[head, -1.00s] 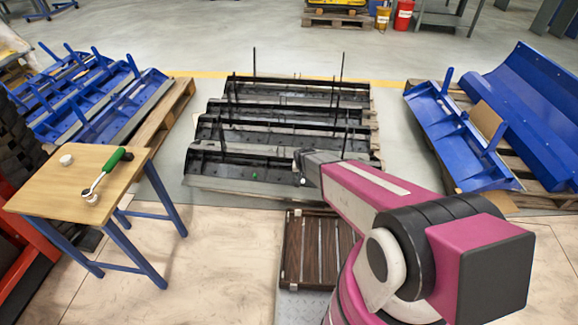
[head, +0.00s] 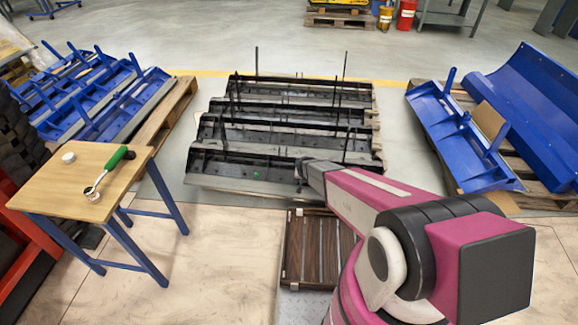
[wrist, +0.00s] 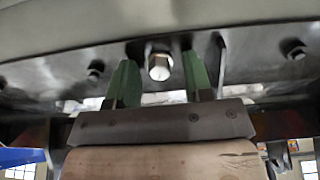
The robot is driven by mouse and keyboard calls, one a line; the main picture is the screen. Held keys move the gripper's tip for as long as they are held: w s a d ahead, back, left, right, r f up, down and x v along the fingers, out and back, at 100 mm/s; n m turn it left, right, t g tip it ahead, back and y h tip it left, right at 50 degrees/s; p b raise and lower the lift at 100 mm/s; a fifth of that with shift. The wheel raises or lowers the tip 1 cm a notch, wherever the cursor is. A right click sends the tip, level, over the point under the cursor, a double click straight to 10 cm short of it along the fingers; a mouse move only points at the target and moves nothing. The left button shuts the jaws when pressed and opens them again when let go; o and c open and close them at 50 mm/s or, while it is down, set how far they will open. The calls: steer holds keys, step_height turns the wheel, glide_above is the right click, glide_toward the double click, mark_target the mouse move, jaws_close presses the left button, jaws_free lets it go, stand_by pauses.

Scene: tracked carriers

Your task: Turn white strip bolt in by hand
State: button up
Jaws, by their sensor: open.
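In the wrist view a bright hex bolt head (wrist: 159,66) stands out from a dark metal face, below a pale band along the top. My gripper (wrist: 160,72) has green fingers, one on each side of the bolt head. The fingers are open, with a visible gap to the bolt on both sides. In the head view my arm reaches to the near edge of the front black carrier (head: 225,172). My gripper and the bolt cannot be made out there.
Darker bolts (wrist: 293,50) sit left and right on the same face. A wooden table (head: 60,190) at left holds a green-handled ratchet (head: 110,168) and a small white round item (head: 68,157). Blue carriers (head: 465,150) lie on pallets at both sides. Floor between table and carriers is clear.

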jaws_close()
steer(key=m, duration=0.7)
steer(key=shift+m, duration=1.4)
steer(key=m, duration=0.9)
steer(key=shift+m, duration=0.4)
